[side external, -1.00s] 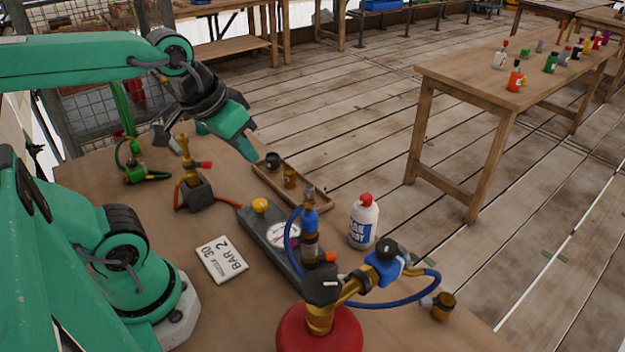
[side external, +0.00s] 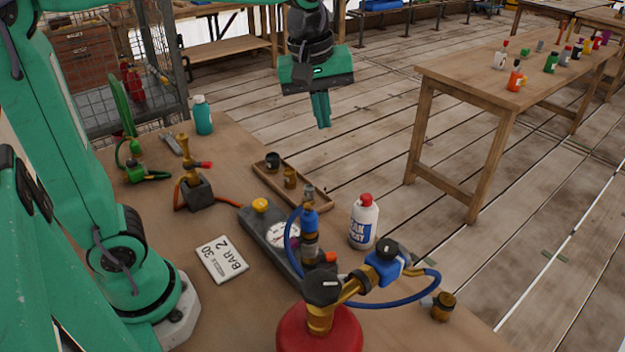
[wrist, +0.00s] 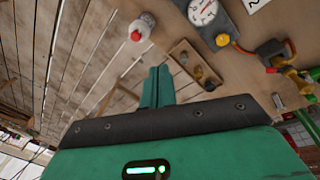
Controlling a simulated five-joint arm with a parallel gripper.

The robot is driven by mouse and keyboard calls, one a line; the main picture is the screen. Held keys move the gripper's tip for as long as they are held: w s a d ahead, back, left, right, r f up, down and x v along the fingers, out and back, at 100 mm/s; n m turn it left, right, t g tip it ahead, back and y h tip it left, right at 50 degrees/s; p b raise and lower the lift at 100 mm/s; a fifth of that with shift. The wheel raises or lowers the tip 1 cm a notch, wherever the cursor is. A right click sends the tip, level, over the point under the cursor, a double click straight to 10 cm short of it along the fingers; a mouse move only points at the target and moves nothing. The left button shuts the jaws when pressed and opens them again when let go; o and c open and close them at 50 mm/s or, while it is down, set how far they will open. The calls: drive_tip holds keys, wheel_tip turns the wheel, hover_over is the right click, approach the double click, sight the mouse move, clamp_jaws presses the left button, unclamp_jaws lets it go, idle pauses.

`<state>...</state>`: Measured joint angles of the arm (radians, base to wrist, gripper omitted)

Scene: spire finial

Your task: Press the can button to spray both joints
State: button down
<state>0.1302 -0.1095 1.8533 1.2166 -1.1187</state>
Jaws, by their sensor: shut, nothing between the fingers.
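The white spray can (side external: 363,222) with a red button (side external: 365,198) and a blue label stands upright on the workbench, right of the gauge block. It also shows in the wrist view (wrist: 147,22), near the top. My gripper (side external: 322,124) is shut and empty, pointing down, high above and behind the can in the side view. Its fingers show in the wrist view (wrist: 158,75), apart from the can. A blue hose (side external: 405,304) runs from the brass and blue regulator (side external: 384,264) on the red cylinder (side external: 318,332). Which joints the task means I cannot tell.
A wooden tray (side external: 318,203) with small fittings lies behind the gauge block (side external: 268,235). A torch-like brass fitting (side external: 186,160) stands at left. A teal bottle (side external: 202,115) stands at the bench's back edge. The air around my gripper is clear.

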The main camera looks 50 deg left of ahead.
sight(366, 195)
drive_tip(key=w+d+f+n+g, duration=0.2)
drive_tip(key=w+d+n, duration=0.2)
drive_tip(key=w+n, duration=0.2)
drive_tip(key=shift+w+d+f+n, duration=0.15)
drive_tip(key=shift+w+d+n, duration=0.15)
drive_tip(key=shift+w, duration=0.85)
drive_tip(key=shift+f, duration=0.15)
wheel_tip(366, 195, down, 14)
drive_tip(key=shift+r, duration=0.1)
idle(0.3)
drive_tip(key=shift+s+f, duration=0.1)
drive_tip(key=shift+f, duration=1.05)
drive_tip(key=shift+r, duration=0.15)
wheel_tip(366, 195, up, 14)
drive_tip(key=shift+r, duration=0.25)
